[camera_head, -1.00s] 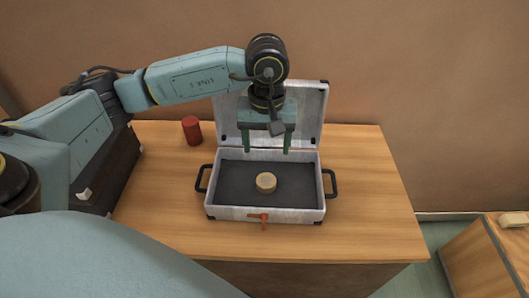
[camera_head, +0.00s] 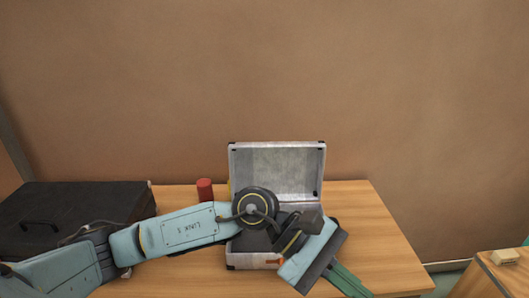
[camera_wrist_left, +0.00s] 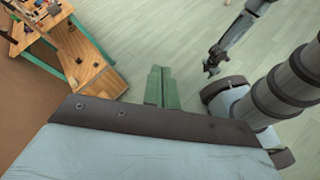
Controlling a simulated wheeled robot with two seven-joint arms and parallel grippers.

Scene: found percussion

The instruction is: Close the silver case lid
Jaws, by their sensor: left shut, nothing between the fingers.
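The silver case (camera_head: 245,266) stands on the wooden table. Its lid (camera_head: 276,168) is open and stands about upright at the back. My left arm crosses in front of the case and hides much of its inside. My left gripper (camera_head: 349,284) is shut and empty, pointing down and right, to the right of the case's front and apart from the lid. Its closed green fingers show in the left wrist view (camera_wrist_left: 160,86), above the floor. Another gripper (camera_wrist_left: 212,66), apparently my right one, shows small in that view; its jaws are unclear.
A red cylinder (camera_head: 205,190) stands on the table left of the lid. A black case (camera_head: 75,212) is at the far left. The table's right part (camera_head: 375,230) is clear. Another wooden surface with a small block (camera_head: 503,257) is at the lower right.

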